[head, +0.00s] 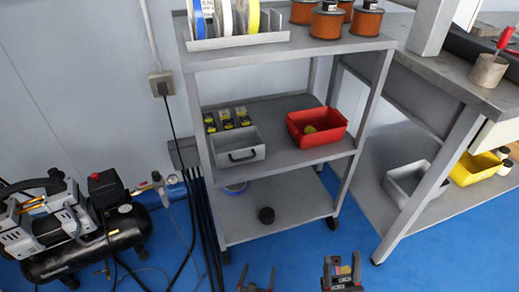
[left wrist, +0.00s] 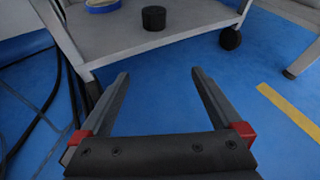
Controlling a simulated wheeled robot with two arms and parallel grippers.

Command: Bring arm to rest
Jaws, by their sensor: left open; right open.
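My left gripper (head: 256,279) shows at the bottom edge of the head view, low in front of the grey shelf cart (head: 280,231). It is open, and in the left wrist view its two dark fingers (left wrist: 159,85) stand wide apart with only blue floor between them. My right gripper (head: 342,268) is at the bottom edge of the head view, to the right of the left one. It is open, and its fingers point up in the picture. Most of both arms is outside the view.
The cart holds a red bin (head: 317,140), a grey bin (head: 238,158), copper wire spools (head: 329,24) and a black cylinder (head: 266,215). A compressor (head: 80,235) stands left, with cables beside the cart. A workbench (head: 455,70) stands right. Blue floor lies before the cart.

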